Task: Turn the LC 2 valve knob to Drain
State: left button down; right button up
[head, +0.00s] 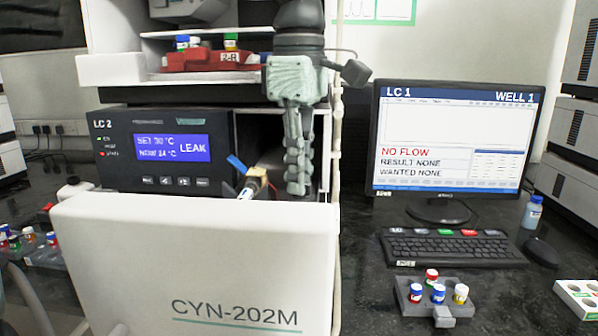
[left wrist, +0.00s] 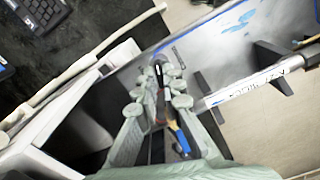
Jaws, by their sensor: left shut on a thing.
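The LC 2 unit (head: 165,150) stands at the left in the head view, with a blue screen reading SET 30 °C, NOW 14 °C and LEAK. My left gripper (head: 298,186) points down into the open bay right of the screen, behind the white CYN-202M front panel (head: 190,262). In the left wrist view its fingers (left wrist: 160,72) are closed around a small dark part, which I take to be the valve knob. The fingers hide most of it, and I cannot read its pointer or any Drain mark. My right gripper is not in view.
A blue lever (head: 237,164) and a tan fitting (head: 256,177) sit close left of the fingers. A pale vertical pipe (head: 337,130) runs close on the right. Beyond it are the LC 1 monitor (head: 452,140), a keyboard (head: 455,246) and a vial rack (head: 436,297).

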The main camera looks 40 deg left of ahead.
pick_arm(q)
jog(key=n, duration=0.6)
jog(key=shift+n+b, duration=0.3)
jog(key=shift+b, duration=0.05)
jog(key=n, duration=0.4)
jog(key=shift+b, duration=0.3)
jog(key=shift+n, duration=1)
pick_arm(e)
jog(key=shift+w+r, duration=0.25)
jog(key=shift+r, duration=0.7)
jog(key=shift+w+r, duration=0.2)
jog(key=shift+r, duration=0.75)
pick_arm(q)
jog(key=shift+r, duration=0.1)
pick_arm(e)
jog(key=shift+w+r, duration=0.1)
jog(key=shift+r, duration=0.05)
pick_arm(q)
jog(key=c, duration=1.7)
grip_release()
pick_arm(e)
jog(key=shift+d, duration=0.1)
